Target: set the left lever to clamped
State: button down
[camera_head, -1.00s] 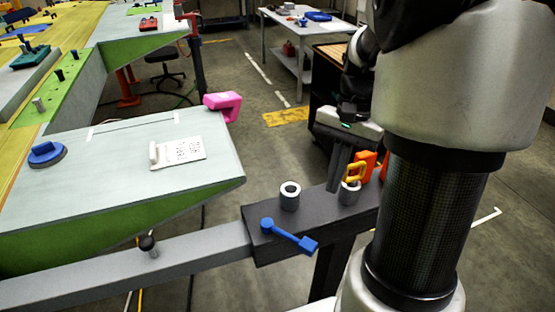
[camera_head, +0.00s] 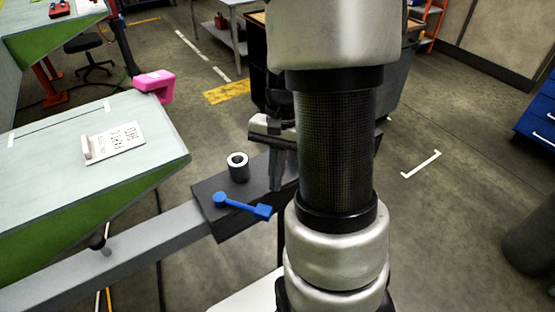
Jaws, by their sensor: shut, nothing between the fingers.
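A blue lever (camera_head: 241,205) lies on the front side of a dark block (camera_head: 213,224) at the end of a grey beam. Its round end is at the left and its square end at the right, tilted slightly down. My gripper (camera_head: 275,182) is shut and empty, pointing down over the far right part of the block, behind and right of the lever. It looks apart from the lever. My arm covers the right end of the block, so anything there is hidden. I cannot tell from the picture which setting the lever is in.
A pale wing panel (camera_head: 60,160) with a white notice card (camera_head: 115,143) and a pink clamp (camera_head: 154,84) is at left. Open floor lies right.

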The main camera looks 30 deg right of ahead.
aim_at(243, 207)
jog(key=shift+s+a+f, duration=0.1)
jog(key=shift+s+a, duration=1.2)
jog(key=shift+a, duration=0.3)
jog(key=shift+s+p, duration=0.1)
jog(key=shift+p, duration=0.2)
